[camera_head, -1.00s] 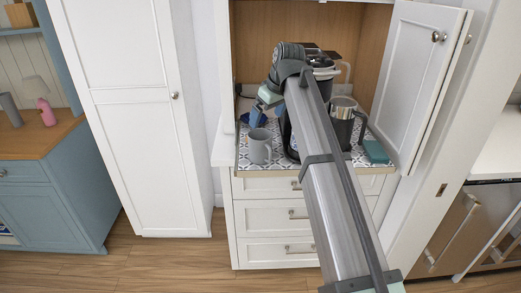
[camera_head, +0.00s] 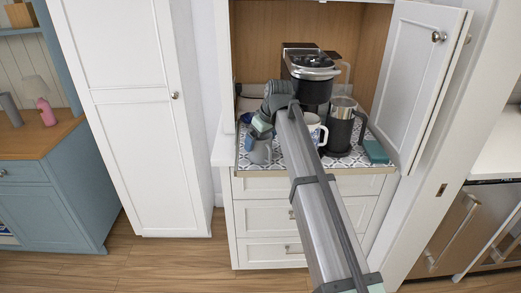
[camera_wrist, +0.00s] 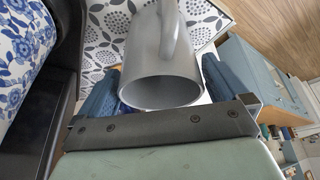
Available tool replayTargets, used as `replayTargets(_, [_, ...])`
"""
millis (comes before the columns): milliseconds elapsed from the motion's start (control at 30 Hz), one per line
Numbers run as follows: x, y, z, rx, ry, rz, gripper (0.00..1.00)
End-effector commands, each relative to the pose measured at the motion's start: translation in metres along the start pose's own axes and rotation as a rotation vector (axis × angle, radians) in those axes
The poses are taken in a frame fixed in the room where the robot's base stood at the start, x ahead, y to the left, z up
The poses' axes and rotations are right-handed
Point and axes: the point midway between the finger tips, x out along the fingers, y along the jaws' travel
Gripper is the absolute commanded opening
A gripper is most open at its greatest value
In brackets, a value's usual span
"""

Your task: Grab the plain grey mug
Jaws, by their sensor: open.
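The plain grey mug (camera_head: 261,154) stands on the patterned mat near the counter's front left, partly hidden by my gripper (camera_head: 251,142) in the head view. In the wrist view the mug (camera_wrist: 165,55) lies between the two blue fingers of my gripper (camera_wrist: 160,88), its round mouth facing the wrist and its handle at the top of the picture. The fingers are apart, one on each side of the mug. I cannot tell whether they touch it.
A coffee machine (camera_head: 310,75) stands behind. A white mug (camera_head: 314,128) is partly behind my arm, beside a dark and steel jug (camera_head: 341,127). A teal box (camera_head: 376,151) lies at the right. An open cabinet door (camera_head: 420,80) bounds the right side.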

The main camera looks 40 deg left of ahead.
Motion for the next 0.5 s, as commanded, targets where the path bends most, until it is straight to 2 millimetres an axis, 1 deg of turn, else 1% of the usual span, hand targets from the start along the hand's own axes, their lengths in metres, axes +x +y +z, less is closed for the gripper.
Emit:
replayTargets(33, [0.0054,0.0002,-0.0005,0.000,0.000,0.001,1.00])
replayTargets(100, [0.0091,0.0003,-0.0005,0.000,0.000,0.001,1.00])
replayTargets(300, [0.0096,0.0003,-0.0005,0.000,0.000,0.002,1.00])
replayTargets(367, [0.0096,0.0002,-0.0005,0.000,0.000,0.002,0.95])
replayTargets(500, [0.0095,0.0002,-0.0005,0.000,0.000,0.001,0.82])
